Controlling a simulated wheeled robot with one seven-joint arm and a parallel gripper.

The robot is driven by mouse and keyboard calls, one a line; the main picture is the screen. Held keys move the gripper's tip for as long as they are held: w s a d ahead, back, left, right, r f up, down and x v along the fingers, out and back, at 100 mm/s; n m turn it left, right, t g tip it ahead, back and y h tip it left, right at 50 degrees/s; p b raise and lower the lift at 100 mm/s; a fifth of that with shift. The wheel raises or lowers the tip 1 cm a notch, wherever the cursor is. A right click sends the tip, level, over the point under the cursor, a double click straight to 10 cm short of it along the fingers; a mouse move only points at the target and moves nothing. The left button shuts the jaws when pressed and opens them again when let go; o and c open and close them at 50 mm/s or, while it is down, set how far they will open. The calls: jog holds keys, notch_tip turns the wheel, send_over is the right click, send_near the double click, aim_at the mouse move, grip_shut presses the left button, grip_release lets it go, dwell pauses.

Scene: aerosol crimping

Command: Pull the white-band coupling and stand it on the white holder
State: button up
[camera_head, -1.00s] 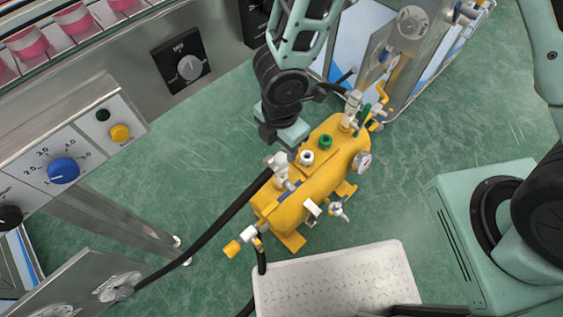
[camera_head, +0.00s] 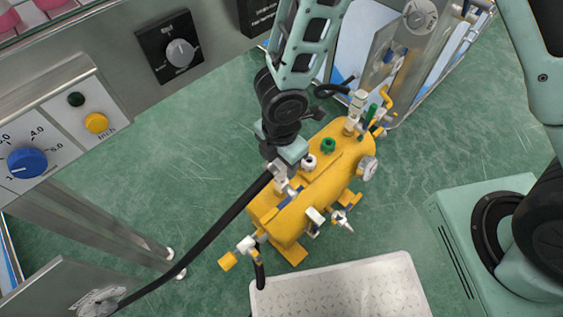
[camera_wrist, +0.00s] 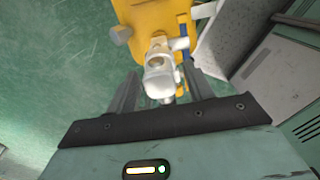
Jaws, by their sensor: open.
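A pale metal coupling (camera_head: 282,182) stands on the near-left end of the yellow tank (camera_head: 268,218); its white band cannot be made out clearly. In the wrist view the coupling (camera_wrist: 160,80) sits between the two fingers of my gripper (camera_wrist: 157,90). The fingers are open, one on each side, with a visible gap. In the head view my gripper (camera_head: 289,150) is over the tank beside the coupling, and its fingertips are partly hidden. The white holder (camera_head: 308,162) is a short white post on top of the tank, just right of my gripper, and it looks empty.
A green post (camera_head: 328,145) stands beyond the white holder. Another upright fitting (camera_head: 356,105) is at the tank's far end. A black hose (camera_head: 215,235) runs left from the tank. A gauge (camera_head: 369,168) and valves stick out on the right. A metal step (camera_head: 340,290) lies in front.

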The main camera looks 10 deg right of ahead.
dwell(0.7)
grip_shut()
jog(key=shift+r+p, duration=2.85)
jog(key=shift+r, duration=0.2)
